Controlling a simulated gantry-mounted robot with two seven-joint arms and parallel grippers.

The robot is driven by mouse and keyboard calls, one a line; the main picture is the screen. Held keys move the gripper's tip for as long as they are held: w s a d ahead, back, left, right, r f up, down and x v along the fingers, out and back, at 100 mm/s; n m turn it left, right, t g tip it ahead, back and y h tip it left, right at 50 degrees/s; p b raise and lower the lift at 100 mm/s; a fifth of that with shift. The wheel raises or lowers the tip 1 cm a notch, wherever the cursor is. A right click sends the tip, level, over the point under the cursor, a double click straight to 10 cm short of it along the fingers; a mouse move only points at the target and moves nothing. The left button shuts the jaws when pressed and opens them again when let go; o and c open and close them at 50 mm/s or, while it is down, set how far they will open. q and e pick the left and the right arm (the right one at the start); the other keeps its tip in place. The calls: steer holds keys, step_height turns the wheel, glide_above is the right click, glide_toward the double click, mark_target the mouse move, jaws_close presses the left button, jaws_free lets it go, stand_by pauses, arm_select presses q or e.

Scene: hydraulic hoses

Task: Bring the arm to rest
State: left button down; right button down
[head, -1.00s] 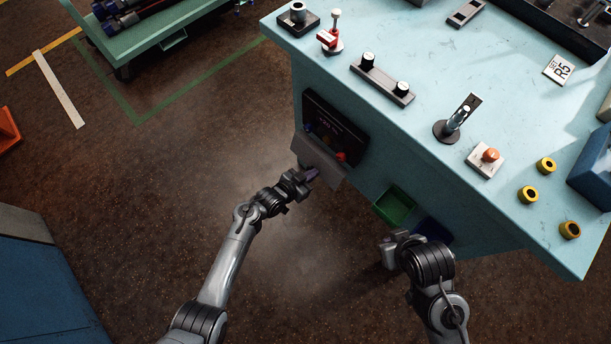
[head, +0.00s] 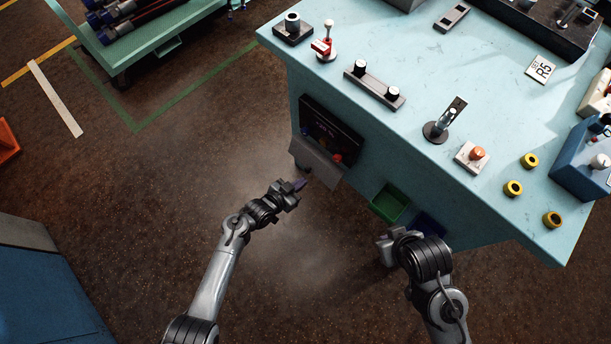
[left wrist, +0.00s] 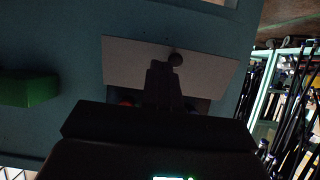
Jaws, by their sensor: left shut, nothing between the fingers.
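My left gripper (head: 300,185) is shut and empty. It is in front of the bench's side, apart from a tilted grey plate (head: 316,166) below a dark panel (head: 331,128). In the left wrist view the shut fingers (left wrist: 166,75) show dark against the pale plate (left wrist: 211,70). My right arm (head: 424,258) is folded at the lower right in the head view. Its gripper's fingers cannot be made out there.
The light-blue bench (head: 400,52) carries fixtures, several yellow rings and a blue device (head: 585,165). A green bin (head: 390,203) hangs on its side. A green cart (head: 140,45) with hoses stands at upper left.

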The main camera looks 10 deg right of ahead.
arm_select(q)
steer(key=s+a+r+n+p, duration=0.15)
steer(key=s+a+p, duration=0.4)
steer(key=s, duration=0.95)
steer(key=s+a+r+n+g+y+p, duration=0.1)
steer(key=s+a+r+n+g+y, duration=0.3)
steer(key=a+r, duration=0.7)
steer(key=s+a+r+n+g+y, duration=0.1)
steer(key=s+a+r+n+y, duration=0.2)
steer(key=s+a+r+y, duration=0.65)
steer(key=w+d+r+h+p, duration=0.1)
steer(key=w+r+h+p, duration=0.1)
steer(key=r+p, duration=1.75)
steer(key=w+d+r+h+p, duration=0.1)
steer(key=w+r+h+p, duration=0.15)
steer(key=r+p, duration=1.65)
step_height(320, 180, down, 59)
steer(key=b, duration=6.2)
steer(key=shift+a+f+t+y, duration=0.2)
steer(key=shift+t+y, duration=0.1)
